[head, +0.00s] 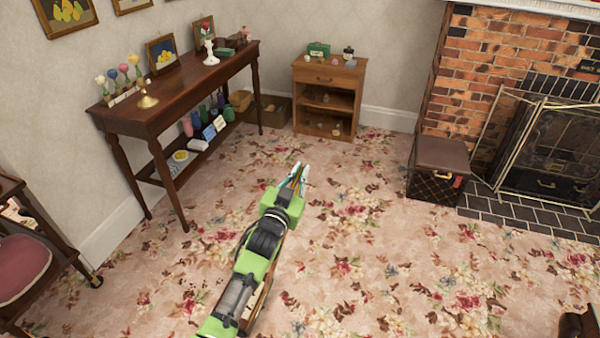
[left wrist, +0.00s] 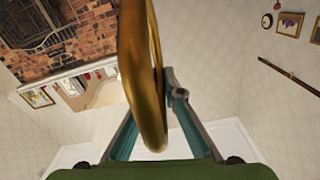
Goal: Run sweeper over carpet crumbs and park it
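My left gripper (head: 298,178) is at the end of my green arm, above the carpet in the middle of the head view. In the left wrist view, its teal fingers (left wrist: 165,110) close in on a curved golden-brown bar (left wrist: 140,70), which looks like the sweeper's handle. A thin brown length also shows along my arm in the head view (head: 263,301). The sweeper's head is not seen, hidden or out of view. Small dark specks (head: 203,286) left of my arm may be crumbs; the floral pattern makes this unclear. My right gripper is not in view.
A dark console table (head: 180,98) with ornaments stands along the left wall. A small wooden cabinet (head: 328,76) stands in the back corner. A brown box stool (head: 437,168) stands by the fireplace hearth (head: 520,215). Carpet right of my arm is clear.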

